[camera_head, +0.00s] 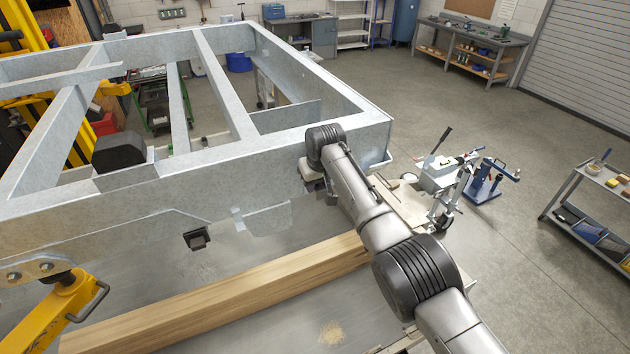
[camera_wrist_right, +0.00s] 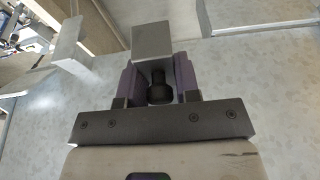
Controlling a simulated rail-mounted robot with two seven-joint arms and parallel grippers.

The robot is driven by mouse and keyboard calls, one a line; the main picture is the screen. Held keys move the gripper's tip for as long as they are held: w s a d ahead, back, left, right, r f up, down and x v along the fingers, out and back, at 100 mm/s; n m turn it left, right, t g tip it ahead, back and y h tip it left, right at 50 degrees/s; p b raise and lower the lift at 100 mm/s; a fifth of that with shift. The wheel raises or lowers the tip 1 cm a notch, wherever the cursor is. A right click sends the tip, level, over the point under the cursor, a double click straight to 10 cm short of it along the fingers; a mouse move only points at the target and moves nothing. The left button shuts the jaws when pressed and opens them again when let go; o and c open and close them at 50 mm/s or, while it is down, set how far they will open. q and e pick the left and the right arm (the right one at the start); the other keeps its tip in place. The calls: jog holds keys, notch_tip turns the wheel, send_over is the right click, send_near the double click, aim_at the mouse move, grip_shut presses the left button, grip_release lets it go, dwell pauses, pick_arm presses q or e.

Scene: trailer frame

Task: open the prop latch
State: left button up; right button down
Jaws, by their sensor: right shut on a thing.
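The galvanised trailer frame (camera_head: 250,150) fills the left and middle of the head view. My right arm reaches to its near side by the right corner, and my right gripper (camera_head: 318,187) is there, mostly hidden behind my own wrist. In the right wrist view my right gripper (camera_wrist_right: 158,88) has its two fingers on either side of a dark round knob (camera_wrist_right: 159,94), shut on it. A grey metal block (camera_wrist_right: 152,40) stands just beyond the knob, between the fingertips. This looks like the prop latch; whether it is open I cannot tell. My left gripper is not in view.
A long wooden beam (camera_head: 225,293) lies below the frame's near side. A yellow lifting arm (camera_head: 60,315) stands at lower left. A wheeled jack (camera_head: 440,178) and a blue stand (camera_head: 485,183) are to the right. The floor beyond them is clear.

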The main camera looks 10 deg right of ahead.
aim_at(322, 197)
jog(key=shift+f, duration=0.2)
jog(key=c, duration=1)
grip_release()
jog(key=shift+r, duration=0.15)
jog(key=b+v, duration=0.4)
jog(key=v, duration=0.9)
jog(key=shift+r+b, duration=0.3)
jog(key=shift+r, duration=0.1)
